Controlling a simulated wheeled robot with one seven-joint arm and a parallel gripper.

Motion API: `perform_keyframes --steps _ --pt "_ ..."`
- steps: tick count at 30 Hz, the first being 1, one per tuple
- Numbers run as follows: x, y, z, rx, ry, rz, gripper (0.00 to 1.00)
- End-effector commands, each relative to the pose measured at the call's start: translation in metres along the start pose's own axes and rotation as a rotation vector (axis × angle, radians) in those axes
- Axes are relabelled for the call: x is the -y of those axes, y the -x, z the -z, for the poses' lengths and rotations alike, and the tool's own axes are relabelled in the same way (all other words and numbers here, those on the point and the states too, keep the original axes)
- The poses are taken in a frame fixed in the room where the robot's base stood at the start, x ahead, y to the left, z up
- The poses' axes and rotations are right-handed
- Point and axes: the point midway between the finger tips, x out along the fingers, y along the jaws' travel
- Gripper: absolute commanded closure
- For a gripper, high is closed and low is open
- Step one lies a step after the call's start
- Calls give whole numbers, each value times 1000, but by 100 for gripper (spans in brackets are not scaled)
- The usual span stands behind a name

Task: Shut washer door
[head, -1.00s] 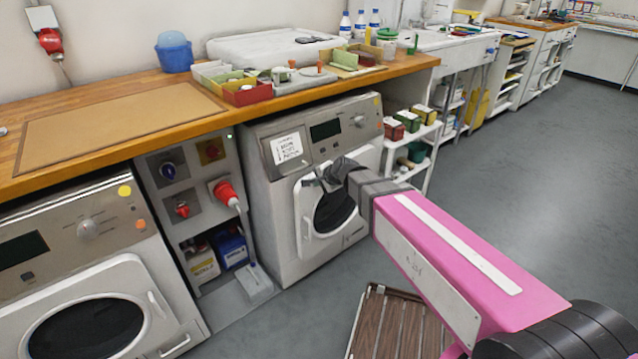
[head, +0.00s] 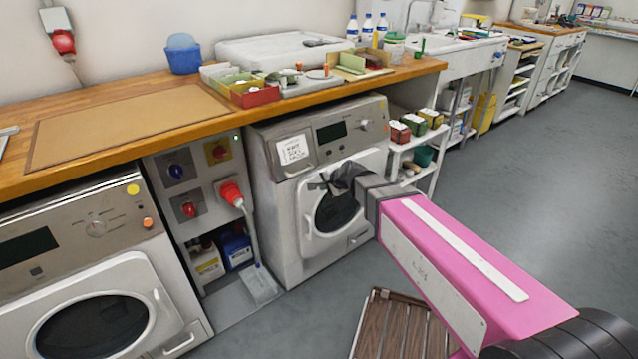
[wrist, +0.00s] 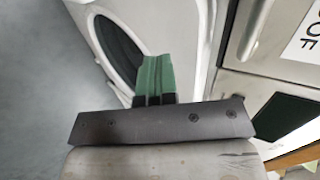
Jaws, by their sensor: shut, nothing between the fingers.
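The right-hand washer (head: 279,227) stands under the wooden worktop. Its white door (head: 308,219) with a dark round window (head: 337,212) is at the front; whether it is flush or slightly ajar I cannot tell. My gripper (head: 331,181) is at the upper part of this door, in front of the window. In the wrist view the green fingers (wrist: 153,78) are together and empty, pointing at the door beside its dark window (wrist: 115,48). Whether they touch the door I cannot tell. My arm hides the door's right side in the head view.
A second washer (head: 60,262) stands at the left, its door looking shut. Between the washers is a socket panel (head: 181,190) with a red plug and cable. A slatted wooden item (head: 392,328) is on the floor below my arm. Grey floor at the right is clear.

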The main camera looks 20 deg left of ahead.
Motion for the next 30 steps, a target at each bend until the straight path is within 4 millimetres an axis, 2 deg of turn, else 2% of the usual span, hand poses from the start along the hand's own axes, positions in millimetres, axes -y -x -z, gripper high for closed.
perform_keyframes --steps 1,9,15,20,23,26,30 --pt "-2 17 -2 -1 0 2 100" --pt "-3 73 -5 -1 0 -1 100" --pt "-3 96 -6 0 1 -3 100" --pt "-7 104 -1 -5 9 -13 100" --pt "-23 109 14 -16 39 -49 100" --pt "-53 118 40 -33 94 -116 100" --pt "-104 138 80 -43 187 -236 100"
